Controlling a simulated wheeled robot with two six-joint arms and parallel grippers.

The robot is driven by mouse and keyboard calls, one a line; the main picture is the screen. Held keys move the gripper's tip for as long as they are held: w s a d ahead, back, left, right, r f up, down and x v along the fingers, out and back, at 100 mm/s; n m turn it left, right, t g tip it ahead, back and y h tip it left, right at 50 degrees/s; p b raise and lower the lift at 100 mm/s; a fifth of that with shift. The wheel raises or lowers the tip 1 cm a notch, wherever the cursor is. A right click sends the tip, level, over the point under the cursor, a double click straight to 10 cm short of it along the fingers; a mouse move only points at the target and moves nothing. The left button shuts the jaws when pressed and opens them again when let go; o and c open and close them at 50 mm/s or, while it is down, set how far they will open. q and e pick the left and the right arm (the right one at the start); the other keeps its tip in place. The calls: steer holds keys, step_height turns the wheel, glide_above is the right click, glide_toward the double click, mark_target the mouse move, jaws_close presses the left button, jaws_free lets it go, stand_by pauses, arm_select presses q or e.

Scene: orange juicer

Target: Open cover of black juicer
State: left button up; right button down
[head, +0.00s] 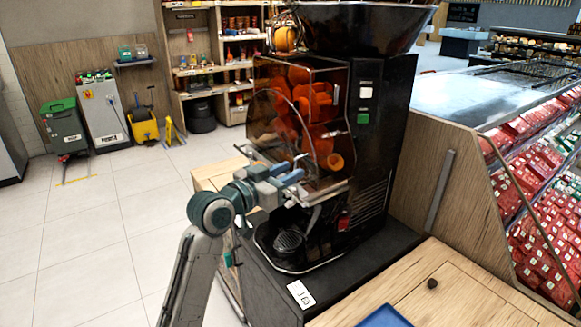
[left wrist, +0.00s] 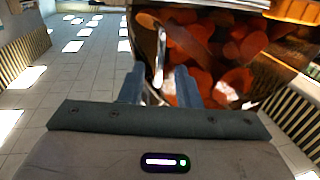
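The black juicer (head: 385,150) stands on a dark counter, with a transparent amber cover (head: 325,95) over its orange press parts. The cover looks closed against the front. My left gripper (head: 290,180) is at the cover's lower left edge. In the left wrist view the gripper (left wrist: 158,85) has its two blue-grey fingers apart, pointing at the cover (left wrist: 215,60). A thin shiny metal strip, perhaps a handle (left wrist: 158,55), shows between the fingers. I cannot tell whether a finger touches it. My right gripper is not in view.
A wooden counter (head: 440,295) with a blue item (head: 384,317) lies at the front right. A chilled display (head: 535,150) with red packs stands at the right. A price card (head: 300,294) is on the juicer's counter.

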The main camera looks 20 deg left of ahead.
arm_select(q)
steer(key=shift+w+d, duration=0.3)
steer(key=shift+w, duration=0.3)
jaws_close()
